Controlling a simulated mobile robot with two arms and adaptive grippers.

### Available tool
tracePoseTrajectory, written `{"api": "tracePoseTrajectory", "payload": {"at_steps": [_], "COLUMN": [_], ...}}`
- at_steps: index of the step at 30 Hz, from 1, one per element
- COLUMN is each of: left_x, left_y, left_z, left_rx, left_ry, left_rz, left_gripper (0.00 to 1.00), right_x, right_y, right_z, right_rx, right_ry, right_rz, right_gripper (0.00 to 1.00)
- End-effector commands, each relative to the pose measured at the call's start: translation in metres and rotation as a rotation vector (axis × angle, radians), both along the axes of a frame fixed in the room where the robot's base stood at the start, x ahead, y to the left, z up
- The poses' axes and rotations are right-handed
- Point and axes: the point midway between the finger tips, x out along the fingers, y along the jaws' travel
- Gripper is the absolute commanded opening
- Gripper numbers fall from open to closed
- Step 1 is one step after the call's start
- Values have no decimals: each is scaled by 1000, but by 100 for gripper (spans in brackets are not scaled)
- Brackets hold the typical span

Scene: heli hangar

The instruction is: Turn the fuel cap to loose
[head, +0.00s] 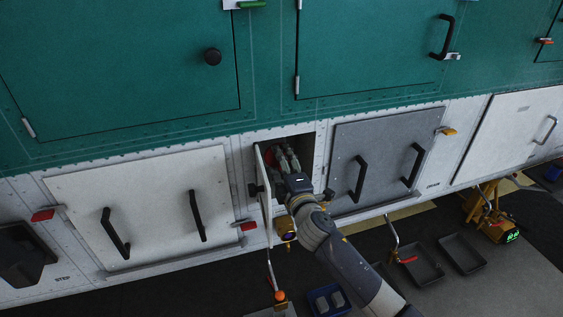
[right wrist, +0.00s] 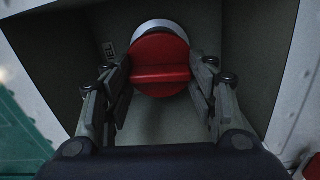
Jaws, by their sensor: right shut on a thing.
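The red fuel cap (right wrist: 160,65) sits on a pale round neck inside an open recess (head: 305,147) in the white lower panel. It has a raised bar across its face, which lies about level in the right wrist view. My right gripper (head: 285,160) reaches into the recess, and its fingers close on the cap from the left and right sides. In the head view only a sliver of the red cap (head: 269,155) shows beside the fingers. My left gripper is not in view.
The recess's narrow door (head: 263,190) stands open just left of my right wrist. Closed grey (head: 378,150) and white (head: 150,205) panels with black handles flank it. Shallow trays (head: 462,253), a blue bin (head: 328,299) and a yellow device (head: 492,222) lie below.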

Motion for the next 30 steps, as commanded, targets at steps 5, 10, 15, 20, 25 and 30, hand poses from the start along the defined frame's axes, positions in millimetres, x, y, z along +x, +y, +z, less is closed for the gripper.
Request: {"api": "tracePoseTrajectory", "payload": {"at_steps": [5, 10, 15, 20, 25, 30], "left_x": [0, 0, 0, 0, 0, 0], "left_y": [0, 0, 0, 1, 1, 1], "left_z": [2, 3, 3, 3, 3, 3], "left_rx": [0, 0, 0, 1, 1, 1], "left_ry": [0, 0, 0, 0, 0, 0], "left_rz": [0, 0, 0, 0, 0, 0], "left_gripper": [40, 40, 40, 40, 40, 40], "right_x": [0, 0, 0, 0, 0, 0], "right_y": [0, 0, 0, 0, 0, 0], "right_z": [0, 0, 0, -1, -1, -1], "right_rx": [-70, -104, -115, -117, -117, -115], "right_ry": [-23, -34, -37, -38, -38, -37], "right_rz": [1, 1, 1, 1, 0, 0], "right_gripper": [29, 29, 29, 29, 58, 73]}}
